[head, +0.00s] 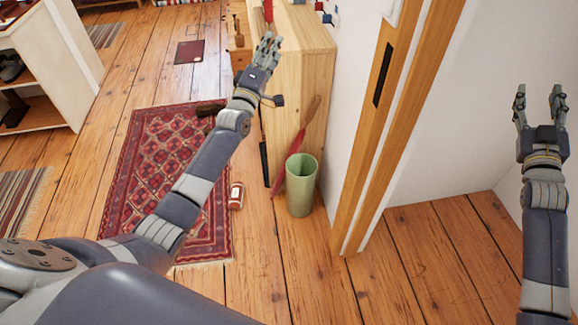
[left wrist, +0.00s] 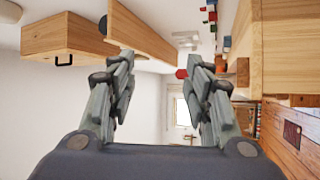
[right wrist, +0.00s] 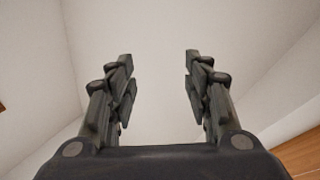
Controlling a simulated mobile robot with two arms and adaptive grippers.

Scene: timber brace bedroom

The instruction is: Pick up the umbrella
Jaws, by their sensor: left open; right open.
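A slim red item with a wooden handle, which looks like the closed umbrella (head: 295,152), leans tilted against the side of the wooden cabinet, handle up. Its lower end is beside and partly behind the green bin. My left gripper (head: 268,46) is open and empty, above and to the left of the umbrella, in front of the cabinet. Its fingers (left wrist: 160,75) also show open in the left wrist view. My right gripper (head: 540,98) is open and empty at the far right, beyond the door frame. In the right wrist view its fingers (right wrist: 160,85) face a blank wall.
The green bin (head: 300,190) stands on the floor by the wooden cabinet (head: 310,70). A dark upright stick (head: 265,163) is left of the umbrella. A red-and-white jar (head: 236,196) lies near the patterned rug (head: 155,150). The door frame (head: 385,130) separates my two arms.

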